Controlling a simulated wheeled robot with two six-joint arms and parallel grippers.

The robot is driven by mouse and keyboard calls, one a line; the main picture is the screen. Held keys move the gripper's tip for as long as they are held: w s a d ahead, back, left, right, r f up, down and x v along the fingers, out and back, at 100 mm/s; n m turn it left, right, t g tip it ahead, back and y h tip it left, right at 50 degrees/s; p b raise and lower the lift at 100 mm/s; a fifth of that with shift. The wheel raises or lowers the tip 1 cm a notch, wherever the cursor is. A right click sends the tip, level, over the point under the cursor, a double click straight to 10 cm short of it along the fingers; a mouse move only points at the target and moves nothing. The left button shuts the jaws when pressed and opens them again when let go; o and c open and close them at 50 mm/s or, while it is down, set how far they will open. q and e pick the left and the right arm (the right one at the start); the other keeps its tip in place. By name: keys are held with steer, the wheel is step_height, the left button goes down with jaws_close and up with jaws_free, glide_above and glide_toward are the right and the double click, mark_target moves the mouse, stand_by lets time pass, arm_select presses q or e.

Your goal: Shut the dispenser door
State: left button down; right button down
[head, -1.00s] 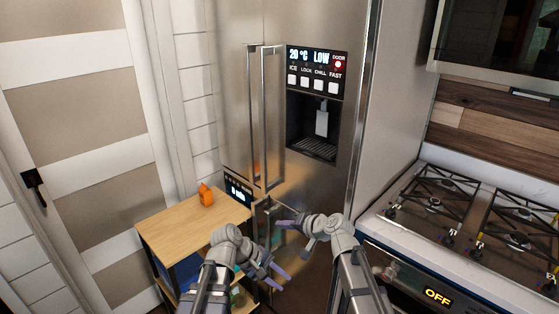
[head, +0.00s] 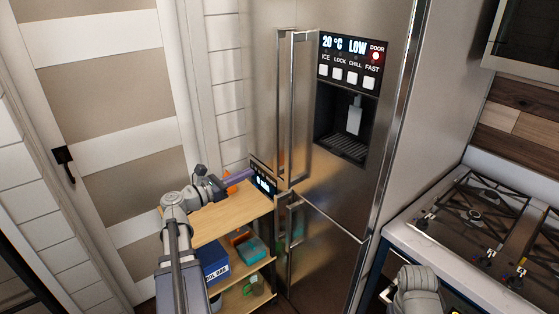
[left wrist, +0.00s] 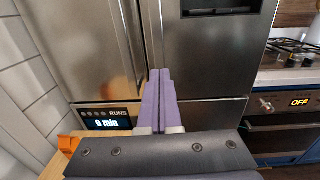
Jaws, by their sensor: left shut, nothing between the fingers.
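The dispenser door (head: 335,195) is the steel right-hand fridge door with a dark dispenser niche (head: 343,128) and a control panel (head: 350,62). A red light glows beside "DOOR" on the panel. How far the door stands open is hard to tell. Its long handle (head: 300,100) runs beside the left door's handle (head: 282,100). My left gripper (head: 248,171) is over the wooden cart, left of the handles. In the left wrist view, its purple fingers (left wrist: 160,78) are shut and empty, pointing at the fridge front; contact cannot be told. My right gripper is out of view.
The wooden cart (head: 225,220) stands before the fridge's left side, with an orange item (head: 230,183) on top and boxes below. A small display (head: 263,181) stands at its far right corner. The stove (head: 470,215) is at right. My right wrist (head: 415,290) is bottom right.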

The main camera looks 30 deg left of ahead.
mark_target(286, 154)
arm_select(q)
steer(key=x, duration=1.4)
steer(key=shift+f, duration=0.1)
steer(key=shift+w+a, duration=0.1)
steer(key=shift+w, duration=0.95)
steer(key=shift+s, duration=0.15)
